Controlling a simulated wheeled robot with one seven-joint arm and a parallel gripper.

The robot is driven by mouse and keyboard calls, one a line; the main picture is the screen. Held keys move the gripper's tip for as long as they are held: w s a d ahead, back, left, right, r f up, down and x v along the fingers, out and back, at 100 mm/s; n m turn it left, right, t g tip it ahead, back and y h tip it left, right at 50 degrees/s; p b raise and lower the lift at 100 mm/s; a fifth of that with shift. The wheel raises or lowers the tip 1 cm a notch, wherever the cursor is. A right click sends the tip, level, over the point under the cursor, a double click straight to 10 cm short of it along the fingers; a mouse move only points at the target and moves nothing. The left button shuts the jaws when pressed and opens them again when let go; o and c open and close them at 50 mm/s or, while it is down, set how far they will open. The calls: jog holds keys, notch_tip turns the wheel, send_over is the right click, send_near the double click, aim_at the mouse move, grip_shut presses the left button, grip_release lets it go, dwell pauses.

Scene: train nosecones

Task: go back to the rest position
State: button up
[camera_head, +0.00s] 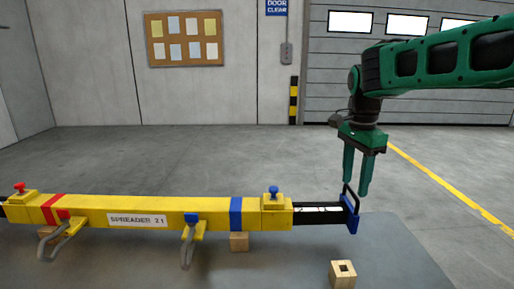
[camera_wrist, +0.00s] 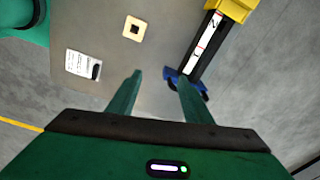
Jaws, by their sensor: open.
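My gripper (camera_head: 355,187) hangs pointing down above the right end of the yellow spreader beam (camera_head: 165,214). Its two green fingers are apart with nothing between them; they also show in the wrist view (camera_wrist: 160,76). A black inner bar (camera_head: 318,212) with a white marked strip sticks out of the beam's right end. In the wrist view the right finger overlaps the blue end plate (camera_wrist: 172,73).
A wooden block (camera_head: 343,278) with a square hole stands on the grey table (camera_head: 395,255), near the end plate. A white card (camera_wrist: 83,63) lies on the table in the wrist view. Blue and red knobs and grey hooks project from the beam. Air above the table is clear.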

jog(key=s+d+f+n, duration=0.2)
jog(key=s+d, duration=0.6)
jog(key=s+d+f+n, duration=0.2)
jog(key=s+f, duration=0.1)
jog(key=s, duration=0.4)
jog(key=s+d+f+n, duration=0.2)
jog(key=s+f, duration=0.1)
jog(key=s, duration=0.5)
jog(key=s+d+f+n, duration=0.2)
jog(key=s+f, duration=0.1)
jog(key=s, duration=0.5)
jog(key=shift+s+d+f+n+y, duration=0.25)
jog(key=shift+d+n+y, duration=0.05)
jog(key=shift+y, duration=0.1)
